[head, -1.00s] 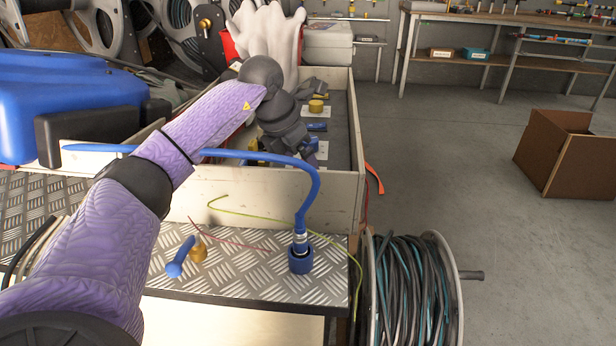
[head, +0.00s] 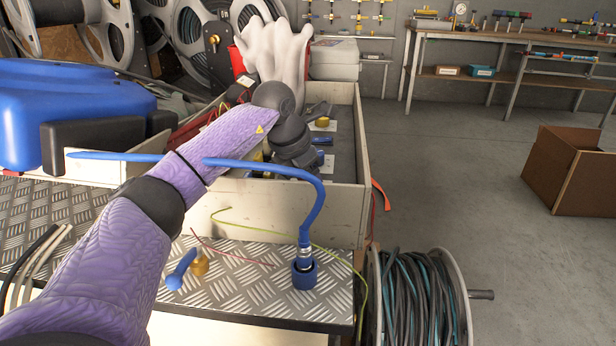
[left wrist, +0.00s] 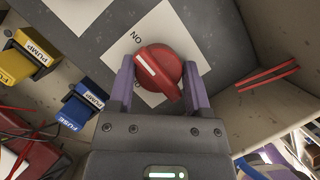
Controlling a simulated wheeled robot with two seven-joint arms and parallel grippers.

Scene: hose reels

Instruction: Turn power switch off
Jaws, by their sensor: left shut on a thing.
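The power switch is a red round knob (left wrist: 158,74) with a raised ridge and a white line, on a white plate (left wrist: 175,32) marked "ON". The ridge slants from upper left to lower right in the left wrist view. The white line is at its upper-left end, below the "ON" lettering. My left gripper (left wrist: 158,82) is shut on the knob, with purple fingers on either side. In the head view my left gripper (head: 298,150) reaches down into a pale open-topped box (head: 345,208). Its fingertips and the knob are hidden there. My right gripper is not in view.
Yellow (left wrist: 28,54) and blue (left wrist: 82,105) "PUMP" parts sit beside the switch, with red cables nearby. A blue hose (head: 316,215) arches before the box. A hose reel (head: 420,300) stands right of the bench.

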